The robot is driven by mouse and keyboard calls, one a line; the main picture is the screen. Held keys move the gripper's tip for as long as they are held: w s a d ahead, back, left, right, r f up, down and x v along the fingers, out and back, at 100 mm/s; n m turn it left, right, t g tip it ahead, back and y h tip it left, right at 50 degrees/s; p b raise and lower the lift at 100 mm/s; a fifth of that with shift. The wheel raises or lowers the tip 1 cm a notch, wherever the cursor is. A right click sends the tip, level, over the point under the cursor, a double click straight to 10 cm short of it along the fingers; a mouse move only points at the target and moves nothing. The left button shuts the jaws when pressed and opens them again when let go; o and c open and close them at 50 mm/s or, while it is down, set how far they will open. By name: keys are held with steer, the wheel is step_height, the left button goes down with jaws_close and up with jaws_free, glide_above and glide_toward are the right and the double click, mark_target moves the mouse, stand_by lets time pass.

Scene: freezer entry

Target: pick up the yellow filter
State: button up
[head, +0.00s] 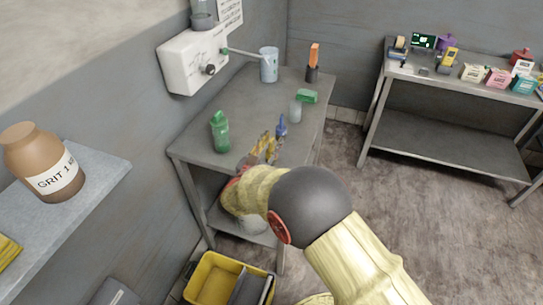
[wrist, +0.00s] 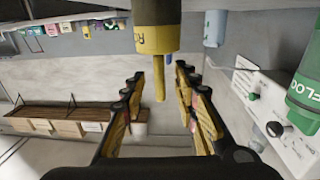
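The yellow filter (wrist: 156,40) shows in the wrist view at the top centre. It is a cylinder, dark at its upper part with a yellow end and a thin yellow stem, and it has partly cut-off lettering. My gripper (wrist: 159,82) is open, with one finger on each side of the stem. I see no finger touching it, and the depth gap is unclear. In the head view my gripper (head: 264,149) is over the near part of the grey table (head: 240,107). I cannot tell the filter from my fingers there.
A green bottle (head: 219,132) stands left of my gripper and a blue bottle (head: 281,127) close behind it. A pale cylinder (head: 295,111), a green box (head: 306,97) and a light-blue cup (head: 268,65) stand farther back. A white wall unit (head: 192,62) juts out at left.

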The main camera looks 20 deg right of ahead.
steer(key=shift+c, duration=1)
jaws_close()
steer(key=shift+r, duration=0.15)
